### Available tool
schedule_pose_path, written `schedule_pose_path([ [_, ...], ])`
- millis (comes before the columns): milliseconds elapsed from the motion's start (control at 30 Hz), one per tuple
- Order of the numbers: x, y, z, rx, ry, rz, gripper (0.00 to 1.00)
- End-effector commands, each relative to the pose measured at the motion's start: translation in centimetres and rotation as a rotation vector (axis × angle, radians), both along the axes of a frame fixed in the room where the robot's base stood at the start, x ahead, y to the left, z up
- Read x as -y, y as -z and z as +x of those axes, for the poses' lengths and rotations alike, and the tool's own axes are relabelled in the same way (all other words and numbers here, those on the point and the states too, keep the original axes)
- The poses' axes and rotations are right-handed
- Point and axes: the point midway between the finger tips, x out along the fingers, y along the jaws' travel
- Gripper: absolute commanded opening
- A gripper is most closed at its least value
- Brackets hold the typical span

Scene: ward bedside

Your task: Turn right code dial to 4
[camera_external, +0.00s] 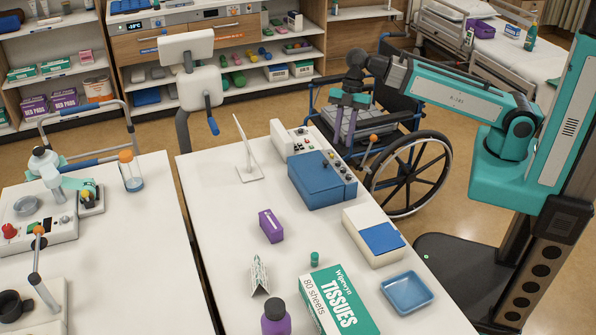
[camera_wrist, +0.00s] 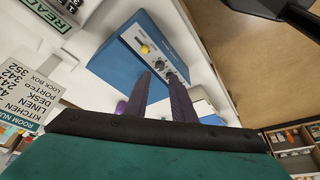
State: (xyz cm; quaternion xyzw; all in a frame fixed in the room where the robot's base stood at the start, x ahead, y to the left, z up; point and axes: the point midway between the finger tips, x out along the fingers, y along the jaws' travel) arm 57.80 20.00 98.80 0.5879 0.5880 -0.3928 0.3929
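A blue lock box (camera_external: 317,181) stands on the white table's right side. Small dark dials and a yellow knob are on its right-facing panel. In the wrist view the blue box (camera_wrist: 116,53) shows its pale panel with a yellow knob (camera_wrist: 145,48) and dark dials (camera_wrist: 160,65) in a row. My gripper (camera_external: 349,103) is raised beyond the box, with purple fingers. In the wrist view its two fingers (camera_wrist: 160,80) stand apart with nothing between them, pointing toward the dials; contact cannot be judged. The fingers partly cover the row's end. Dial readings are too small to tell.
A wheelchair (camera_external: 410,170) is close beyond the table. A white box with a blue lid (camera_external: 382,238) and a tissue box (camera_external: 340,300) are in front. A printed list (camera_wrist: 30,80) shows upside down.

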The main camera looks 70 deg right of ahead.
Motion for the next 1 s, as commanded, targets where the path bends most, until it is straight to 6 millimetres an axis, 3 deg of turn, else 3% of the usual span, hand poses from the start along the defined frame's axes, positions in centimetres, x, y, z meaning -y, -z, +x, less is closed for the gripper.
schedule_pose_path([
  [600,-2.1,5.0,0.0,-0.001,0.0,-0.001,0.23],
  [1000,-2.4,5.9,0.0,0.0,0.0,-0.001,0.23],
])
